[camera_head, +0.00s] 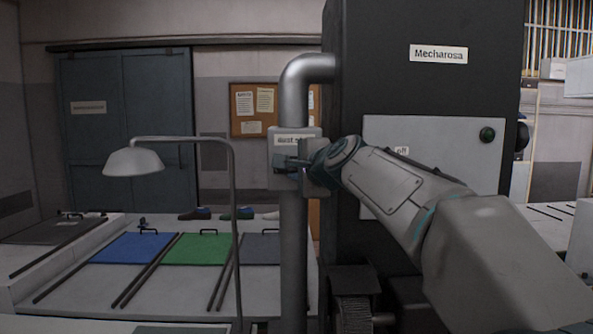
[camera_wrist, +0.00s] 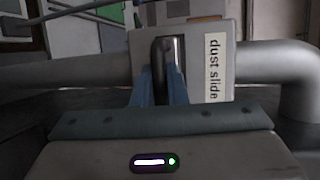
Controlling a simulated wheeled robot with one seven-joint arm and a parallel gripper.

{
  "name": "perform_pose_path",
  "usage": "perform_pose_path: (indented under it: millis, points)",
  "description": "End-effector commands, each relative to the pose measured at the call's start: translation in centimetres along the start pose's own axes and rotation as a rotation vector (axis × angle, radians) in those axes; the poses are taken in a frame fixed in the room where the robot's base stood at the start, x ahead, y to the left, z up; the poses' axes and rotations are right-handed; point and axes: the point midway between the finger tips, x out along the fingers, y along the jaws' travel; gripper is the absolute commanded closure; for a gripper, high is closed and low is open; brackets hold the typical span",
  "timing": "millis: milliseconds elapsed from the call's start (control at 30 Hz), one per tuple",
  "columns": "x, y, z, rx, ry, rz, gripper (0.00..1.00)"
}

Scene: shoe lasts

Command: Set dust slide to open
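The dust slide is a grey box (camera_head: 281,178) on a vertical metal pipe, in the middle of the head view. In the wrist view its box (camera_wrist: 199,65) carries a "dust slide" label and a dark upright handle (camera_wrist: 158,52) in front of a slot. My gripper (camera_head: 291,163) is at the front of the box. In the wrist view the two blue fingers of my gripper (camera_wrist: 160,75) stand on either side of the handle, close to it. Whether they press on it cannot be told. The slide's label is partly covered in the head view.
A lamp (camera_head: 134,161) and a bench with blue (camera_head: 132,248) and green (camera_head: 198,250) boards are at left.

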Motion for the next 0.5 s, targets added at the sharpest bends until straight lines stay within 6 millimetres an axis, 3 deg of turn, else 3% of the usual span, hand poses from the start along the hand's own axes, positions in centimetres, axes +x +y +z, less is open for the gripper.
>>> perform_pose_path:
  millis: [167, 500]
  points:
    - [-0.5, 0.3, 0.2, -0.002, 0.001, 0.000, 1.00]
    - [-5.3, 1.7, 2.3, -0.004, -0.001, 0.001, 1.00]
